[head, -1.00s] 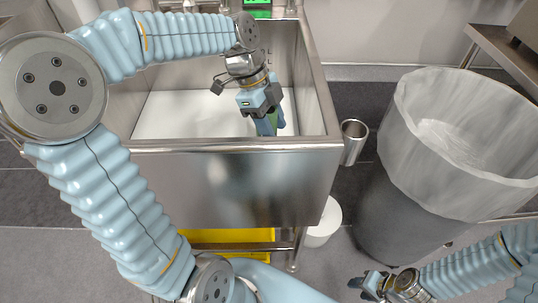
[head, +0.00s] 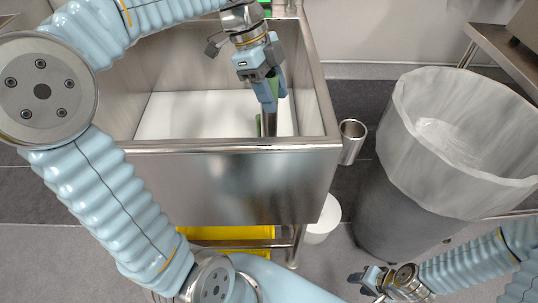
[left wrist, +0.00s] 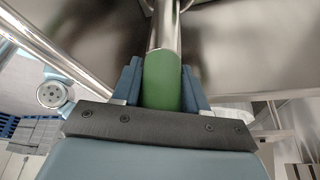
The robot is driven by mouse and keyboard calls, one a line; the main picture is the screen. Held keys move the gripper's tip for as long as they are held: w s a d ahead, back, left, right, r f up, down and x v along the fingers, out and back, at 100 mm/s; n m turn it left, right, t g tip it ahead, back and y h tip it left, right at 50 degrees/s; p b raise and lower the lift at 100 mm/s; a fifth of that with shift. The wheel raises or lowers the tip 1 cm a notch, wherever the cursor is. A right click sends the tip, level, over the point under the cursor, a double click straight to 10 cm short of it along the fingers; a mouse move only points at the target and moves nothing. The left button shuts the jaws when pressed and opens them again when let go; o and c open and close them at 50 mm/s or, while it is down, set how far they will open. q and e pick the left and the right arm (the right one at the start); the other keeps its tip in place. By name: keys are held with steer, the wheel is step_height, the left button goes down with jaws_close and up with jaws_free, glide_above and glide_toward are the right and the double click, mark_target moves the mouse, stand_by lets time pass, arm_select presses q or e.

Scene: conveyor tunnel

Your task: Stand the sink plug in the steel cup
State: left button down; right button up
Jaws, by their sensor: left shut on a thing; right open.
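The sink plug is a steel tube with a green grip (left wrist: 162,82). My left gripper (head: 273,100) is shut on the green part, and the steel tube (left wrist: 165,28) runs away from the fingers in the left wrist view. In the head view the plug hangs down inside the sink near its front right corner, and its lower end is hidden behind the front rim. The steel cup (head: 352,144) is on the outer right side of the sink, open at the top, to the right of my left gripper. My right gripper (head: 372,281) is open and empty at the lower right.
The steel sink (head: 240,185) has a raised rim between the plug and the cup. A large grey bin with a clear liner (head: 430,165) stands right of the cup. A white bucket (head: 323,222) and yellow tray (head: 228,232) are below the sink.

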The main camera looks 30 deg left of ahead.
arm_select(q)
steer(key=shift+r, duration=5.2)
